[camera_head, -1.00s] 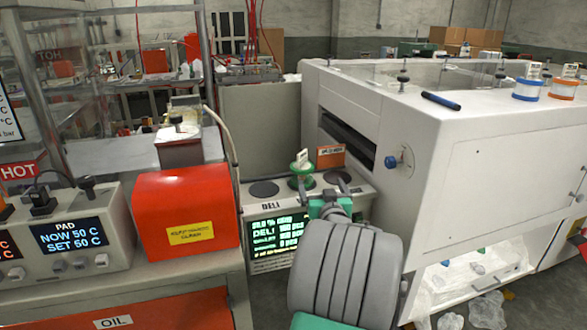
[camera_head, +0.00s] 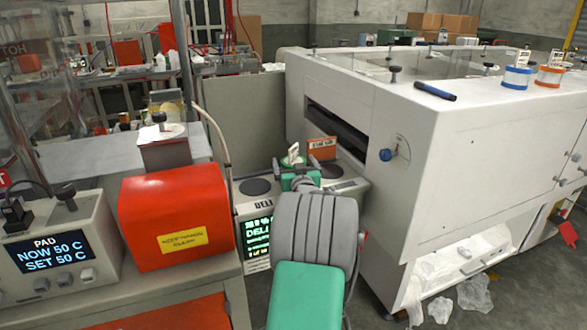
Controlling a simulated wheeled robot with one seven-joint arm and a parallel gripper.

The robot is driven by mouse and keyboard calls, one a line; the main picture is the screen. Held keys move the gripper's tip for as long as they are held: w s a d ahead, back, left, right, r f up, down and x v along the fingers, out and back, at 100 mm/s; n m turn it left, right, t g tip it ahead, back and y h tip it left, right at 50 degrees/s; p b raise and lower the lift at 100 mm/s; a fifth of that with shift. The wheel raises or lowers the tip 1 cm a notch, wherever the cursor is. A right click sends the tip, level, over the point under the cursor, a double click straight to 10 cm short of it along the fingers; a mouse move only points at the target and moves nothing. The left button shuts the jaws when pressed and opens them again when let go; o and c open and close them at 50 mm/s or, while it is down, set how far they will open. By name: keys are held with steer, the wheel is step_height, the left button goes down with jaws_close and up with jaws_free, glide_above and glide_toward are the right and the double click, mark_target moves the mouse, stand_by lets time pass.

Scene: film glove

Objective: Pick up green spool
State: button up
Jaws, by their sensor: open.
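The green spool (camera_head: 291,159) with a white tag stands on the top of the grey unit with the green-lit DELI display (camera_head: 258,238). My gripper (camera_head: 296,172) is right at the spool in the picture, with my arm coming up from below. Its jaws are open. The gripper hides the lower part of the spool, and I cannot tell whether the fingers touch it.
An orange sign (camera_head: 322,148) stands just behind the spool. The large white machine (camera_head: 480,140) is close on the right, with a blue knob (camera_head: 386,154). A red box (camera_head: 176,216) stands on the left. Blue (camera_head: 517,78) and orange (camera_head: 549,76) spools sit on the white machine.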

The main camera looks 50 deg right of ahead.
steer(key=shift+c, duration=0.5)
steer(key=shift+r, duration=0.1)
steer(key=c, duration=1.7)
